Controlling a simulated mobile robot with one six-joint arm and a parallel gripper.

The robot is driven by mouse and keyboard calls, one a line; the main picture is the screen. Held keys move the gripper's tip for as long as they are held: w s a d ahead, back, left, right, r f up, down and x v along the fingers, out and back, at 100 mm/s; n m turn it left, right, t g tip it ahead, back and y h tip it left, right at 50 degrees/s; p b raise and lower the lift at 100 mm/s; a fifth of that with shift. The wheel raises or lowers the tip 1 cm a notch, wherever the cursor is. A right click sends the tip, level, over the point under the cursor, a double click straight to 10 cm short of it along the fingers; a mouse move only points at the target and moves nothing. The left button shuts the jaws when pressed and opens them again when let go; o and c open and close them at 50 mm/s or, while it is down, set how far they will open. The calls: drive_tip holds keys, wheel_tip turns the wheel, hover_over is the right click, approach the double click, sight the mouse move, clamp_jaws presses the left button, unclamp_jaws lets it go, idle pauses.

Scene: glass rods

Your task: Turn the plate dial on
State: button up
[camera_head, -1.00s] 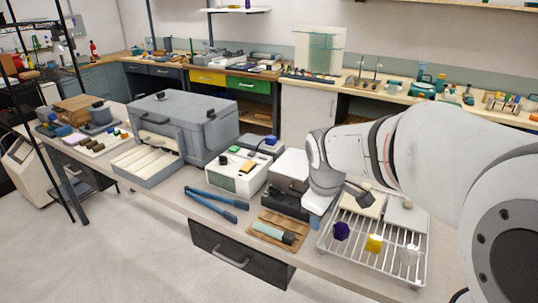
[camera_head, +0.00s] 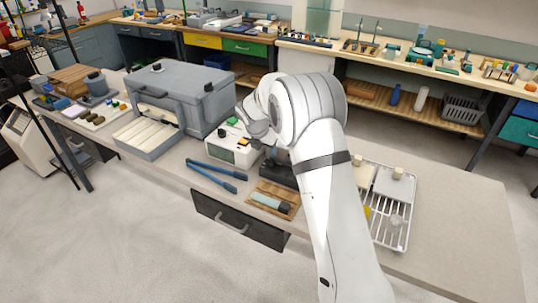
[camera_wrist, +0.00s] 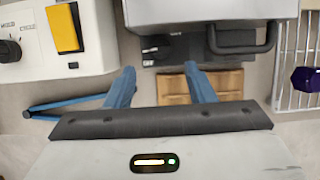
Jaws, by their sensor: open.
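In the wrist view a white unit (camera_wrist: 85,55) with a yellow rocker (camera_wrist: 62,28) has a black dial (camera_wrist: 9,51) with printed marks, cut by the left edge. To its right is a grey box (camera_wrist: 205,10) with a black handle (camera_wrist: 240,40) and a low black part holding a small dark knob (camera_wrist: 149,62). I cannot tell which is the plate dial. My gripper (camera_wrist: 161,66) is open and empty, its two blue fingers spread over the bench in front of the black part. In the head view the arm hides the gripper and part of the white unit (camera_head: 240,158).
A blue long-handled tool (camera_head: 215,177) and a wooden tray (camera_head: 262,188) with a light-blue cylinder (camera_head: 265,202) lie at the bench front. A wire rack (camera_head: 405,235) stands right; a purple piece (camera_wrist: 306,80) is on it. A big grey case (camera_head: 190,95) stands left. The right bench end (camera_head: 460,220) is clear.

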sight(269, 158)
drive_tip(key=p+x, duration=0.1)
drive_tip(key=x, duration=0.5)
drive_tip(key=shift+w+d+f, duration=0.1)
drive_tip(key=shift+f, duration=0.15)
drive_tip(key=c, duration=1)
drive_tip(key=shift+o, duration=0.2)
drive_tip(key=shift+f+m, duration=0.1)
drive_tip(key=shift+m, duration=0.3)
drive_tip(key=shift+w+m+g+h+b, duration=0.1)
drive_tip(key=shift+m+g+h+b, duration=0.3)
drive_tip(key=shift+m+b, duration=0.45)
drive_tip(key=shift+w+a+m+g+h, duration=0.15)
drive_tip(key=shift+m+g+h, duration=0.15)
drive_tip(key=shift+m, duration=0.9)
drive_tip(key=shift+s+a+m+g+h, duration=0.15)
drive_tip(key=shift+m+g, duration=0.25)
drive_tip(key=shift+m, duration=0.75)
drive_tip(key=shift+w, duration=0.15)
